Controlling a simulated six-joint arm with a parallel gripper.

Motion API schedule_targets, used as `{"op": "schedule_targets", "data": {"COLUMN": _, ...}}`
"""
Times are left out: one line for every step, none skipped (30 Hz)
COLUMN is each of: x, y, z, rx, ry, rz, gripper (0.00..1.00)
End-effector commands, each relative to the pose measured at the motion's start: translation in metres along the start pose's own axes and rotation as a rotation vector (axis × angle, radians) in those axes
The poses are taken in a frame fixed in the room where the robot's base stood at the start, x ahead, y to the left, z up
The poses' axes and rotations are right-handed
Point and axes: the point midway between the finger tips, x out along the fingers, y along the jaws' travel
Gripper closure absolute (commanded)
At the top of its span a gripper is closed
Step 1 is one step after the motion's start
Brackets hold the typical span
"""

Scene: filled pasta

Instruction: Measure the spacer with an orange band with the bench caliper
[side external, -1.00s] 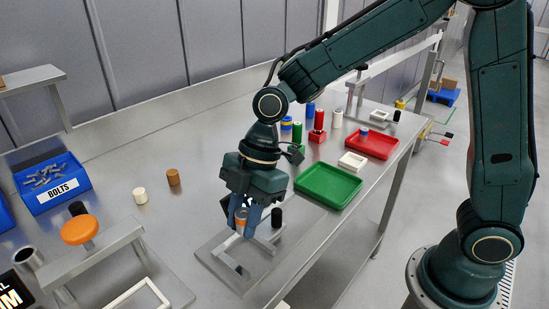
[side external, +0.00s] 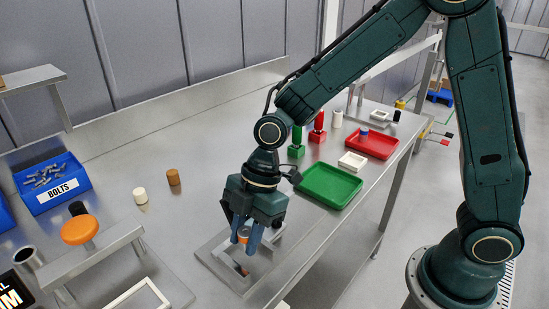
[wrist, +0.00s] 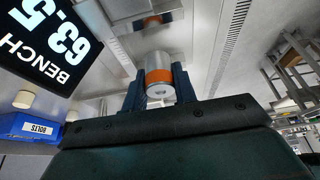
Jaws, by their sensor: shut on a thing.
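The spacer with an orange band (wrist: 158,77) is a short metallic cylinder. My gripper (wrist: 159,92) is shut on it, with a blue finger on each side in the wrist view. In the side view the spacer (side external: 244,237) shows partly between the fingers of my gripper (side external: 249,240), which points down over a flat grey metal plate fixture (side external: 212,252) at the bench's front edge. I cannot tell whether the spacer touches the fixture, nor whether this fixture is the bench caliper. A dark display (wrist: 42,42) in the wrist view reads "BENCH" and "63.5", partly cut off.
White (side external: 140,195) and brown (side external: 173,177) cylinders stand behind. Green (side external: 329,199) and red (side external: 385,145) trays lie at right. The bench centre is mostly clear.

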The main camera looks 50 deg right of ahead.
Motion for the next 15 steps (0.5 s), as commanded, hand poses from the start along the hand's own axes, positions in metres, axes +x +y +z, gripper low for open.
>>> {"op": "schedule_targets", "data": {"x": 0.004, "y": 0.0, "z": 0.002, "rx": 0.0, "ry": -0.001, "rz": -0.002, "gripper": 0.97}}
{"op": "schedule_targets", "data": {"x": 0.006, "y": 0.0, "z": 0.002, "rx": 0.0, "ry": -0.001, "rz": -0.002, "gripper": 0.97}}
{"op": "schedule_targets", "data": {"x": 0.009, "y": 0.0, "z": 0.004, "rx": 0.001, "ry": 0.0, "rz": -0.002, "gripper": 0.97}}
{"op": "schedule_targets", "data": {"x": 0.011, "y": 0.0, "z": 0.004, "rx": 0.001, "ry": 0.0, "rz": -0.002, "gripper": 0.97}}
{"op": "schedule_targets", "data": {"x": 0.012, "y": 0.0, "z": 0.005, "rx": 0.001, "ry": 0.0, "rz": -0.002, "gripper": 0.97}}
{"op": "schedule_targets", "data": {"x": 0.014, "y": 0.0, "z": 0.006, "rx": 0.001, "ry": 0.0, "rz": -0.002, "gripper": 0.97}}
{"op": "schedule_targets", "data": {"x": 0.015, "y": 0.0, "z": 0.006, "rx": 0.001, "ry": 0.0, "rz": -0.002, "gripper": 0.97}}
{"op": "schedule_targets", "data": {"x": 0.016, "y": 0.0, "z": 0.007, "rx": 0.001, "ry": 0.0, "rz": -0.002, "gripper": 0.97}}
{"op": "schedule_targets", "data": {"x": 0.018, "y": 0.0, "z": 0.007, "rx": 0.0, "ry": 0.001, "rz": -0.001, "gripper": 0.97}}
{"op": "schedule_targets", "data": {"x": 0.019, "y": 0.0, "z": 0.007, "rx": 0.0, "ry": 0.001, "rz": -0.001, "gripper": 0.97}}
{"op": "schedule_targets", "data": {"x": 0.019, "y": 0.0, "z": 0.008, "rx": 0.0, "ry": 0.001, "rz": -0.001, "gripper": 0.97}}
{"op": "schedule_targets", "data": {"x": 0.02, "y": 0.0, "z": 0.008, "rx": 0.0, "ry": 0.001, "rz": -0.001, "gripper": 0.97}}
{"op": "schedule_targets", "data": {"x": 0.021, "y": 0.0, "z": 0.008, "rx": 0.0, "ry": 0.0, "rz": -0.001, "gripper": 0.97}}
{"op": "schedule_targets", "data": {"x": 0.021, "y": 0.0, "z": 0.008, "rx": 0.0, "ry": 0.0, "rz": -0.001, "gripper": 0.97}}
{"op": "schedule_targets", "data": {"x": 0.021, "y": 0.0, "z": 0.009, "rx": 0.0, "ry": 0.0, "rz": -0.001, "gripper": 0.97}}
